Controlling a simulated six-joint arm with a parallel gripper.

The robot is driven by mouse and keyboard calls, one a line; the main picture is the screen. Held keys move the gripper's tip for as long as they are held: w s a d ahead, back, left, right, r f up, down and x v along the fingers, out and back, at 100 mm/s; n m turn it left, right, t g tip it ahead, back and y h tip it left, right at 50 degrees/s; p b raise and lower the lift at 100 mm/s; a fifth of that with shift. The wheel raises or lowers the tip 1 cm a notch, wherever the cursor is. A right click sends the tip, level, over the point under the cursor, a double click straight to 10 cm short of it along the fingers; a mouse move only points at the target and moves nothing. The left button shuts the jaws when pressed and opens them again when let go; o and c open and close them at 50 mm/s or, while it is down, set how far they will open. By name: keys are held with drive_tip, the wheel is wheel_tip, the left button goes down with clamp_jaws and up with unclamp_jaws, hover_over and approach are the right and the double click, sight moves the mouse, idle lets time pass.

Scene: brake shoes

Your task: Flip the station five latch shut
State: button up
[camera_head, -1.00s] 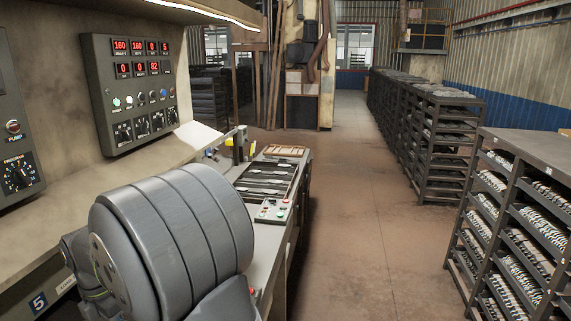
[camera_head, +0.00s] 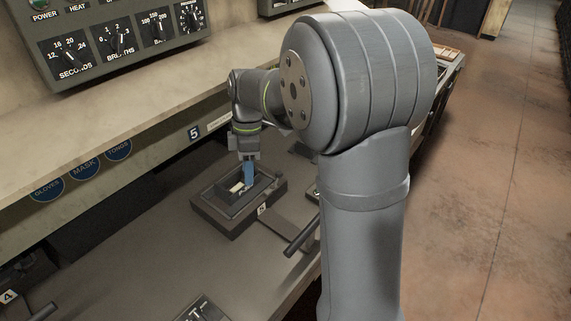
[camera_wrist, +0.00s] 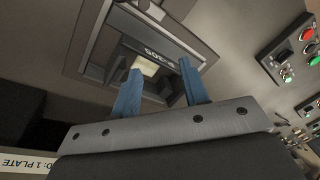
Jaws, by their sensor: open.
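My gripper (camera_head: 249,180) points down over the fixture. In the wrist view its blue fingers (camera_wrist: 160,68) are apart and empty, above the recess. Contact cannot be told.
My arm hides the bench to the right of the fixture. A shelf (camera_head: 130,75) with a control panel (camera_head: 110,35) runs behind. Another bar handle (camera_head: 38,312) is at the lower left. A button box (camera_wrist: 295,50) is right in the wrist view. Bench left of the fixture is clear.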

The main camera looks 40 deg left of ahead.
drive_tip(key=w+d+r+m, duration=0.4)
drive_tip(key=w+r+m, duration=0.5)
drive_tip(key=r, duration=0.5)
drive_tip(key=shift+n, duration=0.5)
drive_tip(key=f, duration=0.5)
drive_tip(key=s+f, duration=0.1)
drive_tip(key=f, duration=0.5)
drive_tip(key=s+f, duration=0.1)
drive_tip(key=f, duration=0.5)
drive_tip(key=shift+d, duration=0.2)
drive_tip(key=shift+c, duration=0.2)
clamp_jaws()
